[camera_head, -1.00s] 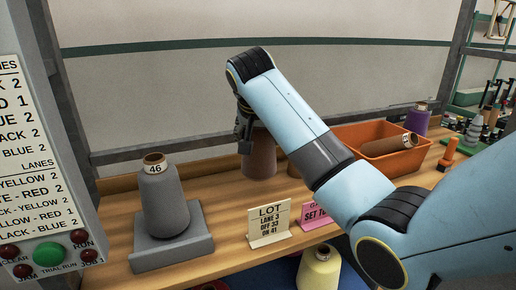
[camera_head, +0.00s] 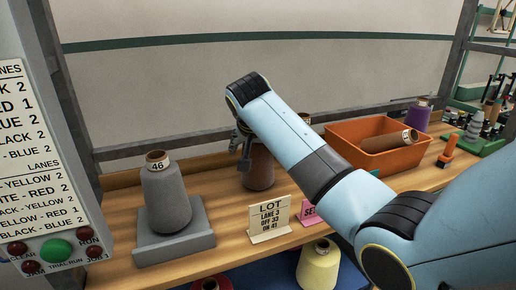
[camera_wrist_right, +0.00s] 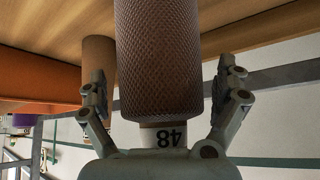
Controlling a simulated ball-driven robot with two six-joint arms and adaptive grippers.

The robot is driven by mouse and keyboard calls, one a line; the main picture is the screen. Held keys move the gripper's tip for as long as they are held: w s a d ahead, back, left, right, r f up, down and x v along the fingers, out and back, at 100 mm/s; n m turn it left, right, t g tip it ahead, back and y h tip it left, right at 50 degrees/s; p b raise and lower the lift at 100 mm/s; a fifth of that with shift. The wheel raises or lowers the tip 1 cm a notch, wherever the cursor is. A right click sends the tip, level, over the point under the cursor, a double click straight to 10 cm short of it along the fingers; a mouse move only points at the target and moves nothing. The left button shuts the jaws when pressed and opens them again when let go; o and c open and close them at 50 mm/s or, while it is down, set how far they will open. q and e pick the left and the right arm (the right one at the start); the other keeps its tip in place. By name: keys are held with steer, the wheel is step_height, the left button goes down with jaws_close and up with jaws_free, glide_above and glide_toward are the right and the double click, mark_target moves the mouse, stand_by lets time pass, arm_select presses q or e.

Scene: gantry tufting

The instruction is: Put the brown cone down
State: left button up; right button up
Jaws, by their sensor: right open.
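The brown cone (camera_head: 259,172) stands upright on the wooden shelf (camera_head: 222,215), partly hidden behind my right arm in the head view. In the right wrist view the brown cone (camera_wrist_right: 158,65) has a mesh-like surface and a white end marked 48. My right gripper (camera_head: 243,155) is at the upper part of the cone. In the wrist view its two fingers (camera_wrist_right: 165,88) stand open on either side of the cone, with a gap visible on both sides. My left gripper is not in view.
A grey cone marked 46 (camera_head: 165,195) stands on a grey block (camera_head: 190,240) at left. A LOT card (camera_head: 269,220) stands in front. An orange bin (camera_head: 350,135) holds a brown cone. Another brown cone (camera_wrist_right: 97,60) is close beside the gripper. A yellow cone (camera_head: 319,268) is lower down.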

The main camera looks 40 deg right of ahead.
steer(key=b+v, duration=0.1)
steer(key=v, duration=1.1)
